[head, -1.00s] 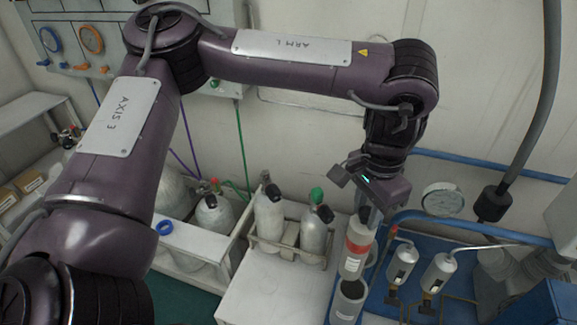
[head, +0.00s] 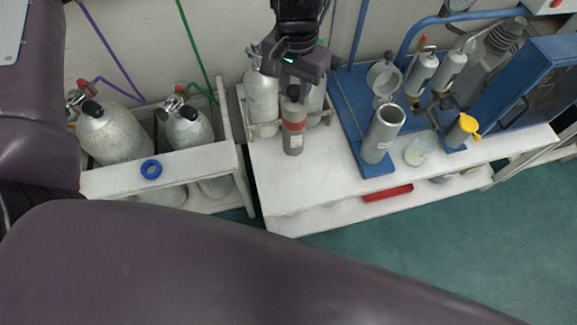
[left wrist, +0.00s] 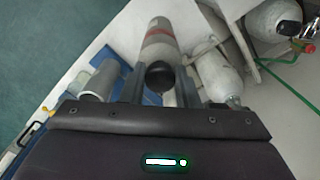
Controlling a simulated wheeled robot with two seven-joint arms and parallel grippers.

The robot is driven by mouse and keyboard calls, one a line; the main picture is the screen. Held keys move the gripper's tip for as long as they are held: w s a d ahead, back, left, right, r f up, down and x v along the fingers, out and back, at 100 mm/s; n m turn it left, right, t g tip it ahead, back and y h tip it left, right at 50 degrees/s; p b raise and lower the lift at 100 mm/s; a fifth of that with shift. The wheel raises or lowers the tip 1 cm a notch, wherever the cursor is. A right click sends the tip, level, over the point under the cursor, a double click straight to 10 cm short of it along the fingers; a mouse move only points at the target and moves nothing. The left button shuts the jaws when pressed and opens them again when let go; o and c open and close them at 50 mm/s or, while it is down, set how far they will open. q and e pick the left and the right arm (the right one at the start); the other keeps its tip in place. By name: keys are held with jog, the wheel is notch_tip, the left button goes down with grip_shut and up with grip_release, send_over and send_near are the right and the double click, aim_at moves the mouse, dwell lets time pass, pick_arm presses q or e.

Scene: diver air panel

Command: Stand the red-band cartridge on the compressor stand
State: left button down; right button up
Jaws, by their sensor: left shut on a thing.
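The red-band cartridge (head: 293,139) is a grey cylinder with a red band and a dark top. My left gripper (head: 293,92) is shut on its upper end and holds it upright over the white bench top, left of the blue compressor stand (head: 377,169). I cannot tell whether its base touches the bench. In the left wrist view the cartridge (left wrist: 158,50) lies between the two fingers (left wrist: 158,80), dark cap toward the camera. An open grey cylindrical housing (head: 382,135) stands on the blue stand's front foot. My right gripper is not in view.
Grey gas cylinders (head: 262,98) stand in a rack right behind the cartridge. A low white rack (head: 195,165) with more cylinders and a blue ring (head: 151,169) is at left. A yellow-capped part (head: 463,129) is at right. The bench front (head: 310,185) is clear.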

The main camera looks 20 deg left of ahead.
pick_arm(q)
jog(key=shift+s+f, duration=0.1)
jog(key=shift+f, duration=0.35)
jog(key=b, duration=0.2)
send_over(294, 144)
jog(key=w, duration=0.2)
jog(key=f, duration=0.8)
jog(key=shift+w+a+f, duration=0.2)
jog(key=shift+a, duration=0.15)
notch_tip(294, 144, down, 7)
jog(key=shift+a+r+b, duration=0.1)
jog(key=shift+r+b, duration=0.05)
jog(key=shift+b, duration=0.8)
jog(key=shift+f, duration=0.6)
notch_tip(294, 144, down, 2)
jog(key=shift+f+b, duration=0.25)
jog(key=shift+b, duration=0.45)
jog(key=shift+f, duration=0.35)
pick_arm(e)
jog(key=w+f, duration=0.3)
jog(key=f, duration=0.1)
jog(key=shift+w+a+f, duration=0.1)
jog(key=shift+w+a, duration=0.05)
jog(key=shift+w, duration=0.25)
